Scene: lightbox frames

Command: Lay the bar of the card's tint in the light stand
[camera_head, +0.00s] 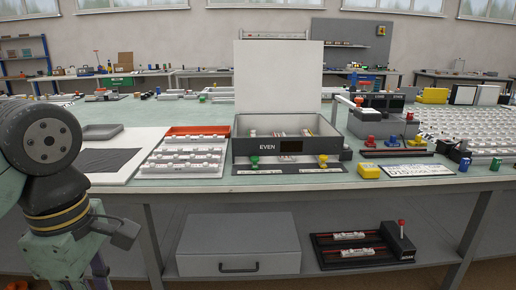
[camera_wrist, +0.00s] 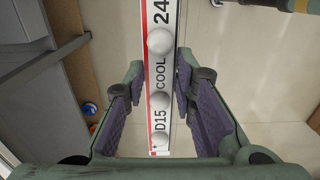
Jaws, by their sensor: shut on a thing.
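In the wrist view my gripper (camera_wrist: 163,90) has its purple pads on either side of a white bar (camera_wrist: 160,75). The bar has a red stripe, pale domes and black print reading "D15", "COOL" and "24"; its far end is cut off by the frame. In the head view a white card (camera_head: 417,170) with "D15" print lies on the bench at right. The light box (camera_head: 270,148), marked "EVEN", has a raised white panel and pale pieces inside. A black stand (camera_head: 365,252) with two bars and a red knob is on the lower shelf; I cannot tell which is the light stand.
A rack of white bars (camera_head: 185,158) is left of the box, beside a red tray (camera_head: 198,131) and a dark mat (camera_head: 110,160). Yellow, blue and red small blocks stand at right. A grey case (camera_head: 238,245) is on the shelf.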

